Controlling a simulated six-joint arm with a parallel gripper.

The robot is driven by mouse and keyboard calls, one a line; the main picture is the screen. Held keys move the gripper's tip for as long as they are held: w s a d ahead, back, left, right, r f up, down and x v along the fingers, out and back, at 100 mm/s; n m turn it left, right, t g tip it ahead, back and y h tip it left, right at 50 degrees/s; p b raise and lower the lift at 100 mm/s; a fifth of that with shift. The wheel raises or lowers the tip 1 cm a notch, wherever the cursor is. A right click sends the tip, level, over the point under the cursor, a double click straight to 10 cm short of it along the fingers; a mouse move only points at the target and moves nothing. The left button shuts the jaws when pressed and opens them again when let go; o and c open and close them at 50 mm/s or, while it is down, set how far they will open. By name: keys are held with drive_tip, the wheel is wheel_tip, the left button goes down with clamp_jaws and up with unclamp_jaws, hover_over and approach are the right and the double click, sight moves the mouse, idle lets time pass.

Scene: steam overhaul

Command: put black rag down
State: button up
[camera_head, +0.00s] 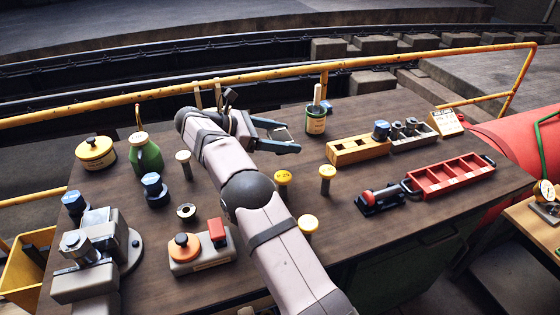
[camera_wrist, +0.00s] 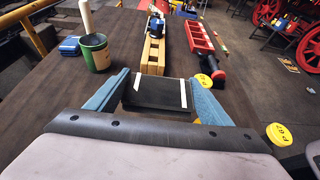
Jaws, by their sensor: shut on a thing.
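The black rag (camera_wrist: 157,94) is a flat, dark folded piece with pale strips at its two sides in the wrist view. My gripper (camera_wrist: 159,82) is shut on it, with one blue finger at each side. In the head view the gripper (camera_head: 290,137) is over the middle of the dark wooden bench (camera_head: 348,108), and the rag (camera_head: 280,134) shows as a small dark patch between the fingers. I cannot tell whether the rag touches the bench top.
A green can with a brush (camera_head: 315,122) stands behind the gripper. A wooden block (camera_head: 357,151) and a red tray (camera_head: 450,178) lie to the right. Yellow-capped pieces (camera_head: 327,172) stand in front. Bare bench lies between the gripper and the wooden block.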

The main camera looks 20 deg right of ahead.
drive_tip(key=shift+s+d+r, duration=0.4)
drive_tip(key=shift+d+r, duration=0.2)
drive_tip(key=shift+r, duration=0.05)
drive_tip(key=shift+s+d+r, duration=0.35)
drive_tip(key=shift+d+r, duration=0.2)
drive_tip(key=shift+r, duration=0.05)
drive_tip(key=d, duration=0.2)
drive_tip(key=n+t, duration=0.5)
hover_over(283, 164)
drive_tip(key=shift+y, duration=0.4)
drive_tip(key=f, duration=0.4)
drive_tip(key=shift+s+d+f, duration=0.1)
drive_tip(key=shift+s+d, duration=0.05)
drive_tip(key=shift+s, duration=0.2)
drive_tip(key=shift+t, duration=0.3)
drive_tip(key=shift+w+a+f+p, duration=0.1)
drive_tip(key=shift+w+f+p, duration=0.1)
drive_tip(key=shift+f, duration=1.5)
drive_tip(key=shift+w+a+f+p, duration=0.1)
drive_tip(key=shift+f+p, duration=0.05)
drive_tip(key=shift+f, duration=1.55)
drive_tip(key=shift+w+f+p, duration=0.1)
drive_tip(key=shift+f+p, duration=0.1)
drive_tip(key=shift+f, duration=1.5)
drive_tip(key=shift+f, duration=0.1)
drive_tip(key=o, duration=1.1)
drive_tip(key=shift+f, duration=0.1)
drive_tip(key=shift+o, duration=0.2)
